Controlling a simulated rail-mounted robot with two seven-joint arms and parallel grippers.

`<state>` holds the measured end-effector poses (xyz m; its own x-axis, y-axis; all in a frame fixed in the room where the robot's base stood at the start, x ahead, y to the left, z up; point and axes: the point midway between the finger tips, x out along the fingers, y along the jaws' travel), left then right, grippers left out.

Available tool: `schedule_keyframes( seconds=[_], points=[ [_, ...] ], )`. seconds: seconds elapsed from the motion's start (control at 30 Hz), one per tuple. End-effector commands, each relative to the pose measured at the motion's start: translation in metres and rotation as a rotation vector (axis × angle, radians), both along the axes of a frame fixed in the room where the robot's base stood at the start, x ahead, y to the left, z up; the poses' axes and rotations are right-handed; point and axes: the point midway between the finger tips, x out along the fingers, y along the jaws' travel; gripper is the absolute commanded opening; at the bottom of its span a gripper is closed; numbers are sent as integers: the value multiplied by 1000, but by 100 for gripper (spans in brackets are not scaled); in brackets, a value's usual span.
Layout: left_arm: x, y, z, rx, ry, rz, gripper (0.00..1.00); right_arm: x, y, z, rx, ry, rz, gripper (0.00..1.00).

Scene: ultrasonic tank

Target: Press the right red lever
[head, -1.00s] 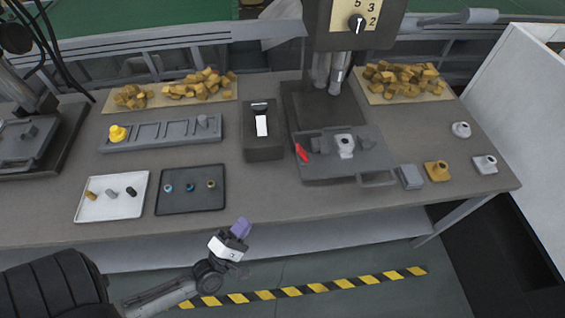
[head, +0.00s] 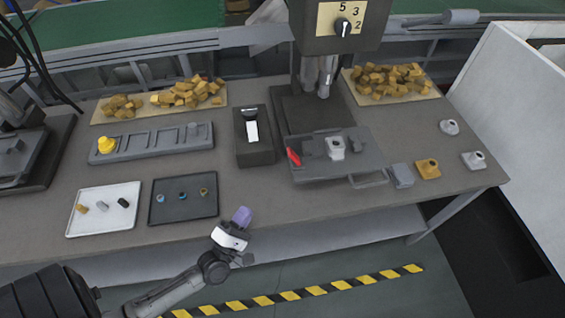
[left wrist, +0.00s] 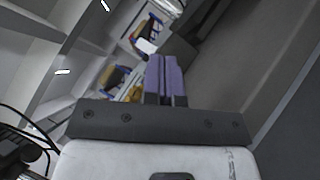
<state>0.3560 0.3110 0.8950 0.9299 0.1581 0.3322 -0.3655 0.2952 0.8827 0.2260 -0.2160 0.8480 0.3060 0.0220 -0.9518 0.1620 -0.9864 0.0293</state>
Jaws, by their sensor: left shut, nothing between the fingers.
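The red lever (head: 293,157) sits at the left edge of a grey fixture plate (head: 310,175) under the machine, right of the table's middle. It is tilted. My left gripper (head: 241,216) is at the table's front edge, lower left of the lever and well apart from it. Its purple fingers are shut with nothing between them; they also show in the left wrist view (left wrist: 162,78). The lever cannot be made out in the left wrist view. My right gripper is in neither view.
A black box with a white switch (head: 252,131) stands left of the lever. The machine head (head: 318,45) hangs above the fixture. A dark tray (head: 184,217) and a white tray (head: 80,230) lie at the front left. Bare tabletop lies between gripper and fixture.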

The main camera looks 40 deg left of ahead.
Motion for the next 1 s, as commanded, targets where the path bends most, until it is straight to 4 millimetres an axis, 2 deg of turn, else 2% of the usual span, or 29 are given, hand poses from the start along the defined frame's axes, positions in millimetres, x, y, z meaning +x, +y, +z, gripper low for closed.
schedule_keyframes(
  seconds=[0.1, 0.6, 0.73, 1.0],
  points=[
    [25, 4, 11, -1, -4, 1, 0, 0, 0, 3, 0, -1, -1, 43],
    [120, 21, 45, 0, -3, 0, 0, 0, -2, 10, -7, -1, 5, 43],
    [140, 24, 52, 0, -2, 0, 0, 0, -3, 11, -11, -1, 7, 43],
    [158, 5, 64, -1, 0, 0, 0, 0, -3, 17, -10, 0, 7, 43]
  ],
)
